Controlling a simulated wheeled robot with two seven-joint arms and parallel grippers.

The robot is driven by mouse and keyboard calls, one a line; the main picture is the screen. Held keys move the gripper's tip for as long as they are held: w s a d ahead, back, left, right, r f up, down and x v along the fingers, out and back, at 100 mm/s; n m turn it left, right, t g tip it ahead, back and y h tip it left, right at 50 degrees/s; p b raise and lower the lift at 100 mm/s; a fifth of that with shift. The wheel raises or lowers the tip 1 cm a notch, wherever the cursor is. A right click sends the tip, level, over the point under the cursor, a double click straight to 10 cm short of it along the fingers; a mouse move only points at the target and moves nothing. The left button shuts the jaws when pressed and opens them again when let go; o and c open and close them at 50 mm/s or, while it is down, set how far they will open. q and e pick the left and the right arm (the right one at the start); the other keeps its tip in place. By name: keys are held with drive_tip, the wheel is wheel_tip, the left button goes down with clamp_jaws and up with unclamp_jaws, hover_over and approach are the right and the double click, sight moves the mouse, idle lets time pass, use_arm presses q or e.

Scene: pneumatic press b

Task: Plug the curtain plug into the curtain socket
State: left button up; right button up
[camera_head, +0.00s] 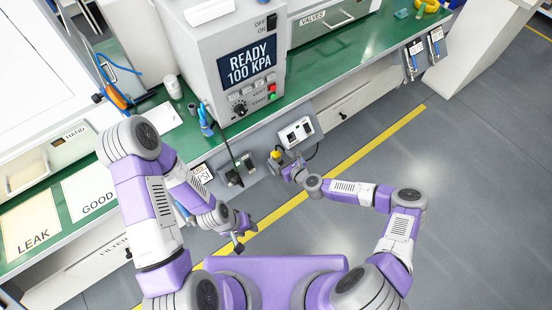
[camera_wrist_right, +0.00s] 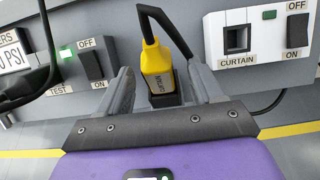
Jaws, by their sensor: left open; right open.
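The curtain plug (camera_wrist_right: 156,60) is yellow with a black cable looping from its top. It stands upright in a dark holder in the right wrist view and is a small yellow spot in the head view (camera_head: 276,154). My right gripper (camera_wrist_right: 162,76) is open, with one finger on each side of the plug; contact cannot be told. It also shows in the head view (camera_head: 282,164). The curtain socket (camera_wrist_right: 237,38) is a square dark opening on a white panel labelled CURTAIN, right of the plug. My left gripper (camera_head: 239,240) is open and empty, away from the bench.
The curtain panel (camera_head: 296,133) is on the bench front and has an ON/OFF switch (camera_wrist_right: 297,30). A TEST switch (camera_wrist_right: 90,64) is left of the plug. The press (camera_head: 235,65) stands on the green bench. Open floor (camera_head: 460,150) lies to the right.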

drive_tip(key=shift+b+x, duration=0.3)
drive_tip(key=shift+x, duration=1.3)
drive_tip(key=shift+s+a, duration=0.1)
drive_tip(key=shift+c, duration=0.2)
drive_tip(key=c, duration=1)
drive_tip(key=shift+c, duration=0.2)
wheel_tip(320, 180, up, 10)
drive_tip(key=p, duration=0.3)
drive_tip(key=shift+r+p, duration=0.1)
drive_tip(key=shift+p, duration=0.25)
wheel_tip(320, 180, up, 5)
drive_tip(key=p, duration=0.4)
hover_over(279, 158)
drive_tip(key=w+a, duration=0.1)
drive_tip(key=shift+w+a+r, duration=0.1)
drive_tip(key=shift+w+r, duration=0.05)
